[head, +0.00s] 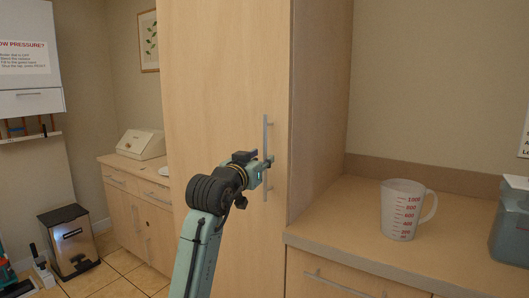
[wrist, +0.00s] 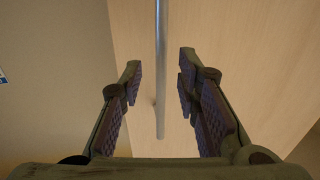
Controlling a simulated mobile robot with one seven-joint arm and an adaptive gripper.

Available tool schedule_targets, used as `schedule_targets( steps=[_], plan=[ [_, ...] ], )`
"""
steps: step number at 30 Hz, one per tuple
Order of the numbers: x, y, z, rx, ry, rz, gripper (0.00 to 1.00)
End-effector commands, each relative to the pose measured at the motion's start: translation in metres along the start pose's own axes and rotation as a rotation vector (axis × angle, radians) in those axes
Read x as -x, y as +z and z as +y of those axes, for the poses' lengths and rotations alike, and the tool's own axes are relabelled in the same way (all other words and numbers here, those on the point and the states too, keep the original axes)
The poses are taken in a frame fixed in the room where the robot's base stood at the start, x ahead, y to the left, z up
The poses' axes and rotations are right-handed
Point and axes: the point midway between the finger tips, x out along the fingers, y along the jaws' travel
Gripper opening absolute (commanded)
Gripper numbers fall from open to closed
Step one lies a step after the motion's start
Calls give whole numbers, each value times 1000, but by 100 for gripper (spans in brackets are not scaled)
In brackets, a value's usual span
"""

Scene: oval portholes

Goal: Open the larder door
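The larder door (head: 222,90) is a tall pale wood panel in the middle of the head view, and it looks shut. Its vertical metal bar handle (head: 265,135) is near the door's right edge. My gripper (head: 268,172) is at the lower half of the handle. In the wrist view the handle (wrist: 161,70) runs down between the two open fingers of my gripper (wrist: 160,85), with space on both sides. The door face (wrist: 225,45) lies behind it. I cannot tell how deep the bar sits between the fingers.
Right of the larder, a counter (head: 340,247) holds a measuring jug (head: 402,210) and a grey container (head: 511,225). At left are a low cabinet (head: 125,200) with a bread bin (head: 141,144) and a pedal bin (head: 70,240). Tiled floor (head: 118,285) shows at lower left.

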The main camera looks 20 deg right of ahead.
Motion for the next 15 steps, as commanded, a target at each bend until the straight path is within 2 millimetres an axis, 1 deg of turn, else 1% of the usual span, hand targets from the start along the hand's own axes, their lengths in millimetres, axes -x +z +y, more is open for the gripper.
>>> schedule_targets(
  steps=[1, 6, 10, 15],
  plan=[
    [-10, -2, 1, 1, 1, -2, 30],
    [-30, -1, 0, -1, -1, -1, 30],
    [-36, -1, 0, -2, -1, 1, 30],
    [-37, 0, 0, -2, -1, 1, 30]
  ],
)
